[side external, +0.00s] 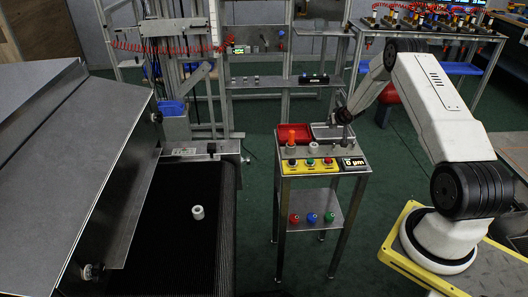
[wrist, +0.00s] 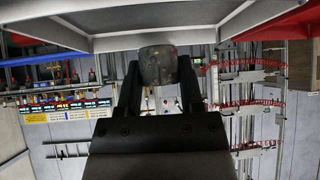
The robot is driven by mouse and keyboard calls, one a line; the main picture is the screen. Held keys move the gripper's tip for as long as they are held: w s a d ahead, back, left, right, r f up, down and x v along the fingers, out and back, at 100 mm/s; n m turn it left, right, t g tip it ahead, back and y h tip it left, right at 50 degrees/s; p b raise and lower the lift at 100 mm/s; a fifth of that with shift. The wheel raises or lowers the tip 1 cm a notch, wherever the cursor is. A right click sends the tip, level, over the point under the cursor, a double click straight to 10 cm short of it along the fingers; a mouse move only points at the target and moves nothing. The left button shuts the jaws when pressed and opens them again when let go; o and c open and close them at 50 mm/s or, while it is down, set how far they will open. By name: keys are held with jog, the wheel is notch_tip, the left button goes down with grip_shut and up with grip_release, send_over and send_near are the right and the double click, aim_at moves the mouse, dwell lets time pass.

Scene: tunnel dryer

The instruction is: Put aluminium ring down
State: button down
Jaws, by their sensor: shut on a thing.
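My gripper (wrist: 158,78) is shut on a dark grey, mottled ring (wrist: 158,63), taken as the aluminium ring. It shows between the two black fingers in the wrist view. In the side view my gripper (side external: 343,117) is small and dark, at the grey tray (side external: 321,133) on the small stand. The held ring is too small to make out clearly there. In the wrist view the tray's grey wall (wrist: 160,38) fills the top, close to the ring. I cannot tell whether the ring touches the tray.
A red tray (side external: 284,129) sits left of the grey tray. In front are a white ring (side external: 314,148), an orange piece (side external: 292,138) and a yellow button panel (side external: 318,165). Another pale ring (side external: 198,212) lies on the black conveyor (side external: 185,255). Coloured knobs (side external: 312,218) sit on the lower shelf.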

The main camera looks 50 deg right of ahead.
aim_at(335, 128)
jog(key=shift+f, duration=1.5)
jog(key=shift+f, duration=0.15)
jog(key=shift+c, duration=1.2)
grip_release()
jog(key=shift+r, duration=0.2)
jog(key=shift+v, duration=0.75)
jog(key=v, duration=1)
jog(key=shift+s, duration=0.2)
jog(key=shift+a+r, duration=0.1)
